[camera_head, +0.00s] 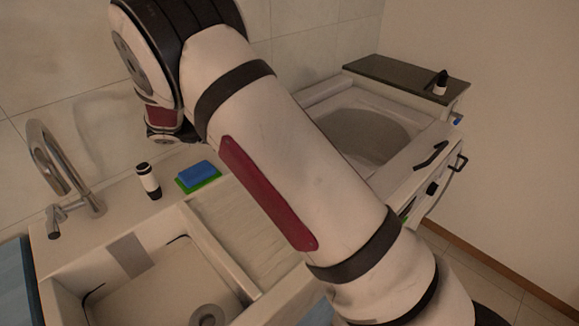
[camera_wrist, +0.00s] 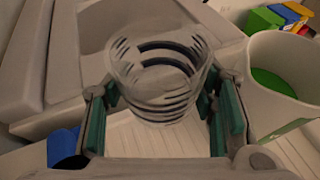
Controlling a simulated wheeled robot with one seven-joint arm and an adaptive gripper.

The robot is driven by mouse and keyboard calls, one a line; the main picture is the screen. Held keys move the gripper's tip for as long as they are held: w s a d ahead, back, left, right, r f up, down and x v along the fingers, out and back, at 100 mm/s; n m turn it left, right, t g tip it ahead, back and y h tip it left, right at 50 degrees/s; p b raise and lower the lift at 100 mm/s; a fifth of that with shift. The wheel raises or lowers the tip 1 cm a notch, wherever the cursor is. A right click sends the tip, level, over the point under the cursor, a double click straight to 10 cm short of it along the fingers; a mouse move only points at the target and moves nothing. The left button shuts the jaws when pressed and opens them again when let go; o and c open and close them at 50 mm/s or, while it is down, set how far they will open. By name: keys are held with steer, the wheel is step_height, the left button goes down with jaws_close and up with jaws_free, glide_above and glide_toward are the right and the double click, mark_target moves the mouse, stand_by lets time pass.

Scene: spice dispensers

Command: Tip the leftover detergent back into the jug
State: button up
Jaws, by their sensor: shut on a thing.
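My gripper (camera_wrist: 160,105) shows in the wrist view with its green-padded fingers on both sides of a clear cup (camera_wrist: 160,72). The cup has dark curved bands and is held between the fingers. I cannot tell how much detergent is in it. A white, wide-mouthed container, apparently the jug (camera_wrist: 257,98), stands just right of the gripper. Green liquid (camera_wrist: 273,82) shows inside it. The cup is apart from the jug, to the left of its opening. In the head view my arm crosses the middle, and the gripper, cup and jug cannot be made out.
A sink (camera_head: 170,297) with a curved faucet (camera_head: 62,165) is at the left. A black-and-white bottle (camera_head: 148,181) and a blue-and-green sponge (camera_head: 198,176) stand behind it. A round basin (camera_head: 362,134) and dark shelf (camera_head: 400,78) lie beyond my arm. Coloured boxes (camera_wrist: 272,18) stand behind the jug.

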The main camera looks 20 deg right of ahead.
steer(key=shift+r+p, duration=0.65)
steer(key=shift+r, duration=1.85)
